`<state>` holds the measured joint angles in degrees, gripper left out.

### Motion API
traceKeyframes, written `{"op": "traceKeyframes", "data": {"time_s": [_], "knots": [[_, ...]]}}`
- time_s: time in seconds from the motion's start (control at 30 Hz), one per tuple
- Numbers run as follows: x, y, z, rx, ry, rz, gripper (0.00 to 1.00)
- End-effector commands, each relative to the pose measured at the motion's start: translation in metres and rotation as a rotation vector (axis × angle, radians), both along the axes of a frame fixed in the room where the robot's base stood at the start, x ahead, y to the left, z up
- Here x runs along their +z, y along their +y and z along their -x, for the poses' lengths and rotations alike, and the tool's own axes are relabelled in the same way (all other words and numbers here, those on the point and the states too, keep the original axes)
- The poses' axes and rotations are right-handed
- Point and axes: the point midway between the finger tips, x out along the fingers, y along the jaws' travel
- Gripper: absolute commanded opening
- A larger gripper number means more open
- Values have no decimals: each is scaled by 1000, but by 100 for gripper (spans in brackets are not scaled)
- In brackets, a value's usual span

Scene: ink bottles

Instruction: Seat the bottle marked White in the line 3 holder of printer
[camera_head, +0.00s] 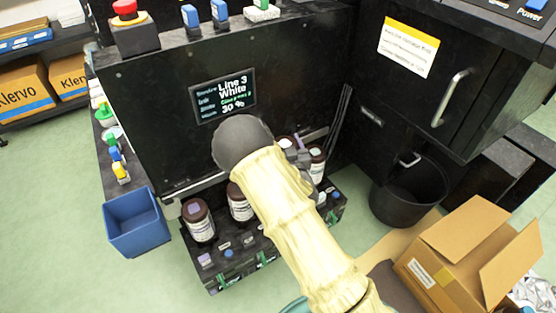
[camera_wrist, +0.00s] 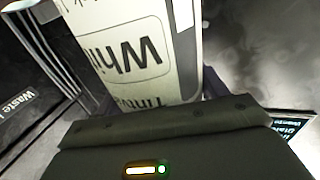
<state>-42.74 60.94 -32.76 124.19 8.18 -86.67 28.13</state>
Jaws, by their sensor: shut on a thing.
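In the wrist view, a bottle with a white label (camera_wrist: 128,50) fills the upper middle, and the label reads "Whit…", upside down. My gripper (camera_wrist: 150,108) is shut on this bottle. In the head view my pale-sleeved arm covers most of the gripper, whose grey parts (camera_head: 299,156) show at the right of the arm, close over the bottle row. The printer (camera_head: 150,120) is a black cabinet whose screen (camera_head: 223,96) reads "Line 3 White" and "30 %". At its foot is a black holder rack (camera_head: 236,269). The line 3 holder and the held bottle's base are hidden, so I cannot tell whether it is seated.
Brown bottles stand in the rack at left (camera_head: 198,221), beside it (camera_head: 240,203) and at right (camera_head: 317,162). A blue bin (camera_head: 134,221) is left of the rack. A black bucket (camera_head: 408,192) and an open cardboard box (camera_head: 455,255) are at right.

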Motion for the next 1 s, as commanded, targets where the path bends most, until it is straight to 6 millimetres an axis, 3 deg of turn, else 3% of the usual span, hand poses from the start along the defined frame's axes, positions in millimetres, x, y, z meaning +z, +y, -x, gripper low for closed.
{"op": "traceKeyframes", "data": {"time_s": [0.03, 0.2, 0.77, 1.0], "knots": [[-12, 3, -2, 9, -6, -4, 15], [-22, 13, -5, 35, -5, -3, 15], [-22, 18, -6, 52, -3, -2, 15], [-38, 18, -6, 53, -2, 0, 15]]}}
